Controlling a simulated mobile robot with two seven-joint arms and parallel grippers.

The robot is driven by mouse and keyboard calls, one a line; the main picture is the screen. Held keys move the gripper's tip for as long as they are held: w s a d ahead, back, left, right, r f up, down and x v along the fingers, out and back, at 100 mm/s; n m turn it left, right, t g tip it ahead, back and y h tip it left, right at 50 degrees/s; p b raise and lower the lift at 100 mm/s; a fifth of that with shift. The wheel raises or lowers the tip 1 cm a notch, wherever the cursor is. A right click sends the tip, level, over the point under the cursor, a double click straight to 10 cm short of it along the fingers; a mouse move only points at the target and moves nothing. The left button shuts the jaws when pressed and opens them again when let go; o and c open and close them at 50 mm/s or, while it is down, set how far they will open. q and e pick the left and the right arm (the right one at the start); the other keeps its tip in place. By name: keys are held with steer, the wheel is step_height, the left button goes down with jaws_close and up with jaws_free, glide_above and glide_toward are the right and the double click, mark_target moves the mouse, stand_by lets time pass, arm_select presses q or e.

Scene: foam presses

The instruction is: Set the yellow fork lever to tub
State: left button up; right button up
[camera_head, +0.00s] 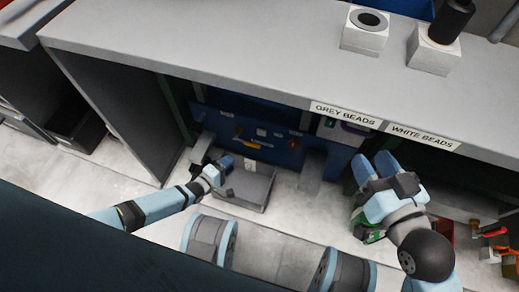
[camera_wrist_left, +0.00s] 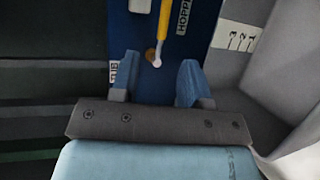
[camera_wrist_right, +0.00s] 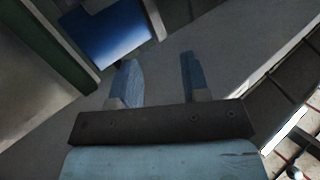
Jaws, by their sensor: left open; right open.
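The yellow fork lever (camera_head: 248,144) is on the blue press panel (camera_head: 268,125) under the grey shelf. In the left wrist view the lever (camera_wrist_left: 163,22) runs up from a small round brass and white end, close beside the HOPPER label (camera_wrist_left: 183,16). A partly covered label that seems to read TUB (camera_wrist_left: 113,74) is by the left finger. My left gripper (camera_head: 226,163) is open and empty in front of the panel; its fingers are apart from the lever, which lies beyond the gap between them. My right gripper (camera_head: 372,170) is open and empty, well to the right.
A grey open box (camera_head: 262,190) stands below the panel, close to my left gripper. The shelf (camera_head: 240,62) overhangs the panel, with GREY BEADS (camera_head: 345,115) and WHITE BEADS (camera_head: 421,137) labels on its edge. Red and orange items (camera_head: 495,240) lie at the far right.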

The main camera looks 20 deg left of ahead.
mark_target(253, 144)
arm_select(q)
steer(key=b+x, duration=0.2)
steer(key=x, duration=0.2)
steer(key=b+x, duration=0.2)
steer(key=x, duration=0.3)
steer(key=f+b+x, duration=0.1)
steer(key=b+x, duration=0.1)
steer(key=x, duration=0.3)
steer(key=shift+w+a+f, duration=0.1)
steer(key=shift+w+a, duration=0.1)
arm_select(e)
steer(key=w+n, duration=0.1)
steer(key=d+n+t, duration=0.1)
steer(key=w+n+t+y, duration=0.1)
steer(key=n, duration=0.1)
steer(key=shift+w+d+r, duration=0.3)
steer(key=shift+w+d, duration=0.05)
arm_select(q)
jaws_close()
